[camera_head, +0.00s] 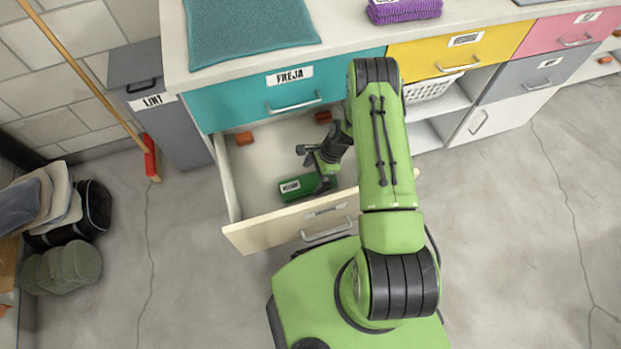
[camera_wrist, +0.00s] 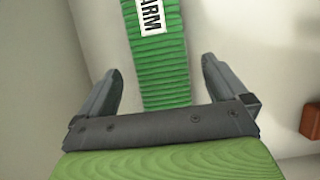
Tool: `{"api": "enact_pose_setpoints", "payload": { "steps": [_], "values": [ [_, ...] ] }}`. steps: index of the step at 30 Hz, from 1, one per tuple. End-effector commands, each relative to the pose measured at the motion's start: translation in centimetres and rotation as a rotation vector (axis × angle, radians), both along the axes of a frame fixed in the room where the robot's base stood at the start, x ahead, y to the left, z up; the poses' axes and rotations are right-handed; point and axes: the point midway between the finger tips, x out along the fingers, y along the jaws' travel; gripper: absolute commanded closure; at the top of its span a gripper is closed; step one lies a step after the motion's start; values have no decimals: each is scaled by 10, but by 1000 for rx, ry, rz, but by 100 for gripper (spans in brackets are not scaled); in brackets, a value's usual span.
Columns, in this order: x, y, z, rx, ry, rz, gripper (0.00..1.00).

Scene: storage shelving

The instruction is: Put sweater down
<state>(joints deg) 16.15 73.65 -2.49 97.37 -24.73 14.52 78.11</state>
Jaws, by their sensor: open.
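A green ribbed bundle (camera_head: 303,187) with a white label lies in the open cream drawer, close to its front panel. I take it to be the sweater. In the wrist view the green bundle (camera_wrist: 165,72) shows its ribs and a label with the letters "ARM". My gripper (camera_wrist: 166,80) is open, with one finger on each side of the bundle and a visible gap at both. In the head view my gripper (camera_head: 326,183) is inside the drawer at the bundle's right end, partly hidden by my arm.
The open drawer (camera_head: 238,192) sits under the closed teal drawer labelled FREJA (camera_head: 240,100). Small orange-brown blocks (camera_head: 243,138) lie at the drawer's back. A grey LINT bin (camera_head: 185,135) stands left. A teal towel (camera_head: 245,32) and purple towels (camera_head: 404,10) lie on the countertop.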

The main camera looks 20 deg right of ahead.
Motion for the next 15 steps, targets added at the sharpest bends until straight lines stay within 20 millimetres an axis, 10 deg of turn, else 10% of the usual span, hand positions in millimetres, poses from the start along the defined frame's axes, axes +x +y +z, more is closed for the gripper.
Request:
{"api": "enact_pose_setpoints", "payload": {
  "steps": [15],
  "values": [
    [7,-33,107,-25,-43,64,0]
  ]
}}
